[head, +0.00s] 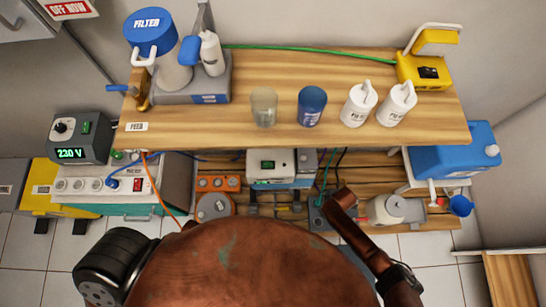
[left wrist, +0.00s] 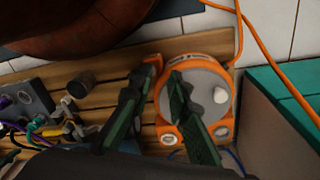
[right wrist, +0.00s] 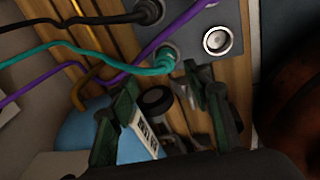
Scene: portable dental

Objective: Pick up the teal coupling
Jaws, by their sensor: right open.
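The teal coupling (right wrist: 165,58) shows in the right wrist view at the end of a teal cable, against a socket of a grey box (right wrist: 190,20). My right gripper (right wrist: 165,95) is open, its green fingers just below the coupling and apart from it. A dark ring and a white label show between and behind the fingers. In the head view a teal cable (head: 327,172) runs down near a grey box, and the coupling is too small to make out. My left gripper (left wrist: 165,72) is open over the wooden lower shelf, beside an orange-rimmed grey disc unit (left wrist: 205,92).
Purple (right wrist: 125,70) and black cables run beside the teal one. In the left wrist view, several coloured plugs (left wrist: 45,135) and a dark knob (left wrist: 81,84) are close by. The upper wooden shelf (head: 230,125), with cups and bottles, overhangs the lower one.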

